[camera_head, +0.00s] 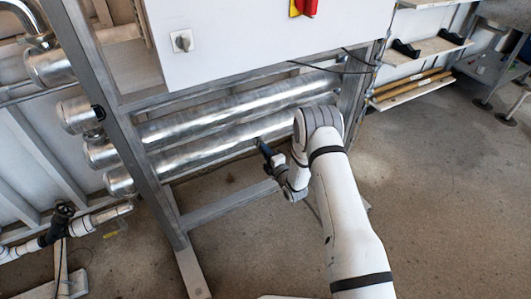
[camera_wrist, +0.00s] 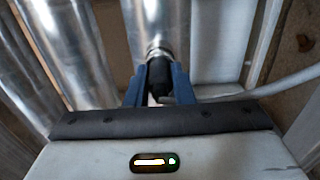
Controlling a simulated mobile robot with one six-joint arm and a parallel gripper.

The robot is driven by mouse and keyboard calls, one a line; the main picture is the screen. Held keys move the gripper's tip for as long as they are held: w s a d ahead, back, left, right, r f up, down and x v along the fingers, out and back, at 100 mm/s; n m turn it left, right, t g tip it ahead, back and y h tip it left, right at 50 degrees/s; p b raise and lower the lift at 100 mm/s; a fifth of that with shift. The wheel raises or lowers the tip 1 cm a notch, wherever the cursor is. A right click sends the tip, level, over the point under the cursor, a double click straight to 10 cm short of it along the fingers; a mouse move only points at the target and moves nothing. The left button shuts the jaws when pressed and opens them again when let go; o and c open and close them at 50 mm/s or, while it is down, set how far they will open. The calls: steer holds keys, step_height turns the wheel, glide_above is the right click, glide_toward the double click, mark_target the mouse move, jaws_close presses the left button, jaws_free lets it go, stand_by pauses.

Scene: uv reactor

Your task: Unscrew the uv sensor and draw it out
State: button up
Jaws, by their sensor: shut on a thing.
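My gripper (camera_head: 265,150) reaches to the lower steel reactor tube (camera_head: 215,141), near its right part, in the head view. In the wrist view its two blue fingers (camera_wrist: 158,76) are shut on a small dark cylindrical body, the uv sensor (camera_wrist: 159,69). A metallic collar shows at the sensor's far end, against the shiny tube (camera_wrist: 153,20). The sensor is in line with the collar; I cannot tell whether its thread is engaged. In the head view the sensor is too small and covered to make out.
A grey metal frame (camera_head: 120,130) surrounds the tubes. A white cabinet (camera_head: 240,45) with a rotary switch (camera_head: 181,41) hangs above. Dark cables (camera_head: 330,70) run near the right post. Shelves (camera_head: 415,90) stand at the right. The concrete floor (camera_head: 440,190) is open to the right.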

steer(key=shift+f, duration=0.1)
jaws_close()
steer(key=shift+n+b, duration=0.7)
steer(key=shift+n, duration=0.1)
steer(key=shift+n+b, duration=1.1)
steer(key=shift+n, duration=0.7)
steer(key=shift+s+d, duration=0.25)
steer(key=shift+s, duration=0.05)
steer(key=shift+b+v, duration=0.35)
steer(key=shift+v, duration=0.75)
steer(key=b+v, duration=0.1)
steer(key=v, duration=0.6)
